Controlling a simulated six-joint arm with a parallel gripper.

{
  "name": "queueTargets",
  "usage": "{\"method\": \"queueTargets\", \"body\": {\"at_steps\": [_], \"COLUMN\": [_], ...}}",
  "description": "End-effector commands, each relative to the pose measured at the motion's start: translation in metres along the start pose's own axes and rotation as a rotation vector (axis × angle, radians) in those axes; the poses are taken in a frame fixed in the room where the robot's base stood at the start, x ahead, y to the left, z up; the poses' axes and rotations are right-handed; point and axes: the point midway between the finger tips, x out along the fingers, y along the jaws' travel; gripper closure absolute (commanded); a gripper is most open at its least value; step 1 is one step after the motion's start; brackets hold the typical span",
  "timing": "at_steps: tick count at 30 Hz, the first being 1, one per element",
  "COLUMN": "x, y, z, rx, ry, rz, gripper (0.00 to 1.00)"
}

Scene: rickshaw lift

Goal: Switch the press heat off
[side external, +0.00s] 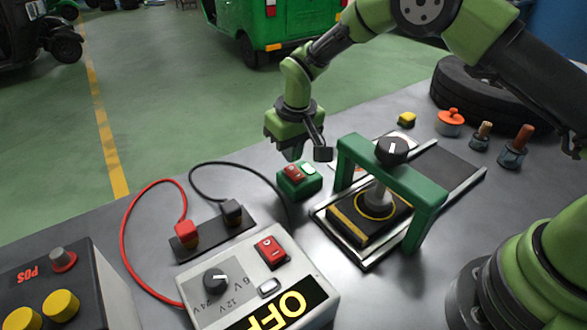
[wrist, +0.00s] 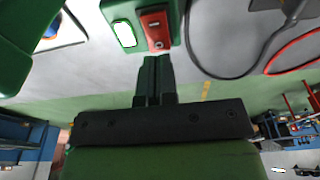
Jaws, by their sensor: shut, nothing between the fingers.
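A small green switch box (side external: 299,182) stands on the bench beside the green press (side external: 428,213). It has a red rocker (side external: 293,172) and a white window (side external: 309,168). In the wrist view, the red rocker (wrist: 156,28) sits to the right of the white window (wrist: 124,34). I cannot tell which way the rocker is tipped. My gripper (side external: 291,157) is shut and empty, above and close to the box in the side view. In the wrist view, its closed fingertips (wrist: 153,60) are just below the rocker in the picture, seemingly apart from it.
A grey control box (side external: 250,285) with a dial, its own red switch and a yellow "OFF" display stands in front. Red and black cables (side external: 135,215) loop left. A tyre (side external: 480,98) and small pots are at the back right. The bench behind the switch box is clear.

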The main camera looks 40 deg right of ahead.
Motion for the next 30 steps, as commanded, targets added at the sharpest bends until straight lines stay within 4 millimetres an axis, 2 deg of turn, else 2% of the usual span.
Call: {"method": "queueTargets", "body": {"at_steps": [30], "x": [0.013], "y": [0.0], "z": [0.002], "rx": [0.0], "ry": [0.0], "rz": [0.0], "gripper": [1.0]}}
